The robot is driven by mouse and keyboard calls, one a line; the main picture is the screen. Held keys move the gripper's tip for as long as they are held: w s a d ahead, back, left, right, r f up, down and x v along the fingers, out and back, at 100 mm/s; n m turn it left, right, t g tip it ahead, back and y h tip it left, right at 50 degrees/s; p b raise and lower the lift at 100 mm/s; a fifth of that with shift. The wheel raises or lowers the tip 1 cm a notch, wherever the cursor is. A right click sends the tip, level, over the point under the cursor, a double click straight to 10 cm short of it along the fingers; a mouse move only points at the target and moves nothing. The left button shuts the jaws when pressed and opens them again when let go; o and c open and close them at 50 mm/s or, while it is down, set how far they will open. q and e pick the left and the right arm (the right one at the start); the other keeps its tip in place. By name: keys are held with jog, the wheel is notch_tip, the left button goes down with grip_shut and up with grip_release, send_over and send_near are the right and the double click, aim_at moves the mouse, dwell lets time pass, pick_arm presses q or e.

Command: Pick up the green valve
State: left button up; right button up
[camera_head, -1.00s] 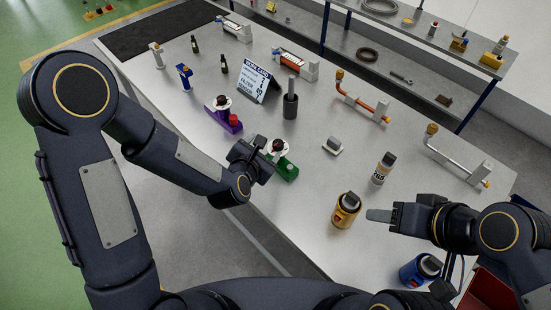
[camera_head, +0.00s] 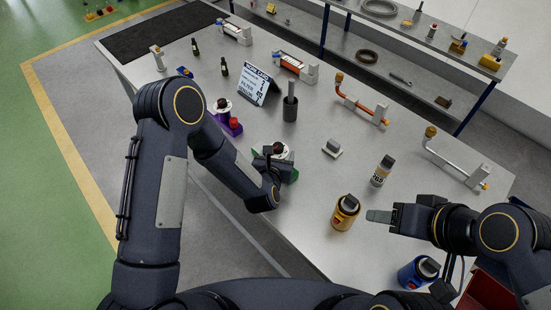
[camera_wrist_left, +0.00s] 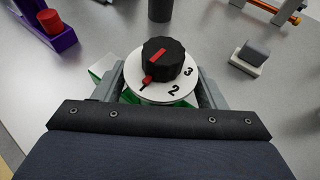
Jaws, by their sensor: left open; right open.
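The green valve (camera_head: 291,177) stands on the grey table, with a white numbered dial and a black knob on top. My left gripper (camera_head: 274,160) is at the valve and hides part of it in the head view. In the left wrist view the valve's black knob with a red mark (camera_wrist_left: 163,60) and dial sit between the two open fingers of my left gripper (camera_wrist_left: 160,86). Bits of green body show under the dial. I cannot tell whether the fingers touch it. My right gripper (camera_head: 380,216) is open and empty, beside the yellow can.
A purple valve (camera_head: 234,127) stands left of the green one. A dark cylinder holder (camera_head: 290,108), a work card (camera_head: 256,84) and a small grey-white block (camera_head: 332,148) are behind.

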pick_arm(q)
jog(key=shift+w, duration=0.1)
jog(key=c, duration=1.2)
jog(key=shift+c, duration=0.6)
jog(key=shift+r, duration=0.1)
